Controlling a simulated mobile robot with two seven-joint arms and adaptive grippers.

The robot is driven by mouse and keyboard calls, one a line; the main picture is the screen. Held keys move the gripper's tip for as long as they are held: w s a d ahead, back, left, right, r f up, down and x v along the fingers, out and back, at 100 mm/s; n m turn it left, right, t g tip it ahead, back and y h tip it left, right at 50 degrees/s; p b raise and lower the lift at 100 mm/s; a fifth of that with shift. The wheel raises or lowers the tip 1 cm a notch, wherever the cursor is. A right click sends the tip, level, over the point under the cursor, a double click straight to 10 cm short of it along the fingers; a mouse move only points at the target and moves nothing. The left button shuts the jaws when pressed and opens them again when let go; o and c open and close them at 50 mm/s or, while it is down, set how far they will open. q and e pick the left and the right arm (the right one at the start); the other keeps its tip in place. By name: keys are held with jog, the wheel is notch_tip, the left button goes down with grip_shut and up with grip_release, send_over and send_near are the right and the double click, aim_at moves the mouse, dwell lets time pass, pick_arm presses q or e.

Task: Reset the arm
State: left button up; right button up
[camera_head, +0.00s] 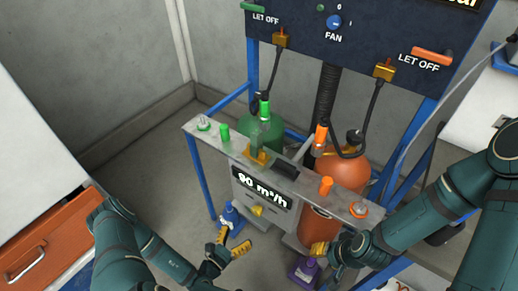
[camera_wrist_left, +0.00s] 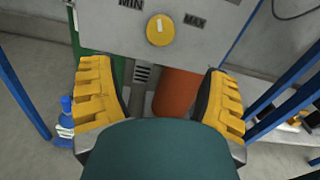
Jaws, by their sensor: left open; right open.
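My left arm (camera_head: 150,250) comes in from the lower left. Its gripper (camera_head: 230,244) has yellow fingers spread apart with nothing between them, low in front of the grey 90 m³/h box (camera_head: 250,190). In the left wrist view the open left gripper (camera_wrist_left: 160,100) faces the lower part of this box, below its yellow knob (camera_wrist_left: 160,30). My right arm (camera_head: 430,215) comes in from the right. Its gripper (camera_head: 320,249) shows yellow finger parts in front of the orange cylinder (camera_head: 318,228); the rest is hidden behind the arm, and I see nothing held.
A metal rack with a grey top (camera_head: 235,140) holds green and orange bottles. A dark panel (camera_head: 350,40) with LET OFF levers stands behind. A blue bottle (camera_head: 231,216) and a purple one (camera_head: 305,272) stand low. An orange drawer (camera_head: 45,245) is at left; the left floor is clear.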

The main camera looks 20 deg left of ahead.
pick_arm(q)
jog(key=s+d+r+m+g+h, duration=0.3)
jog(key=d+m+g+h, duration=0.2)
jog(key=d+m+g, duration=0.1)
jog(key=s+d+r+m+g+h, duration=0.3)
jog(key=d+m+g+h, duration=0.2)
jog(key=s+r+m+g+y, duration=0.1)
jog(key=s+m+g+y, duration=0.5)
jog(key=m+g, duration=0.4)
jog(key=w+a+r+m+t+y, duration=0.2)
jog(key=w+r+m+t+y, duration=0.3)
jog(key=w+m, duration=0.3)
jog(key=m+y, duration=0.1)
jog(key=m, duration=0.1)
jog(key=shift+a+r+m+t, duration=0.3)
jog(key=shift+r+t, duration=0.1)
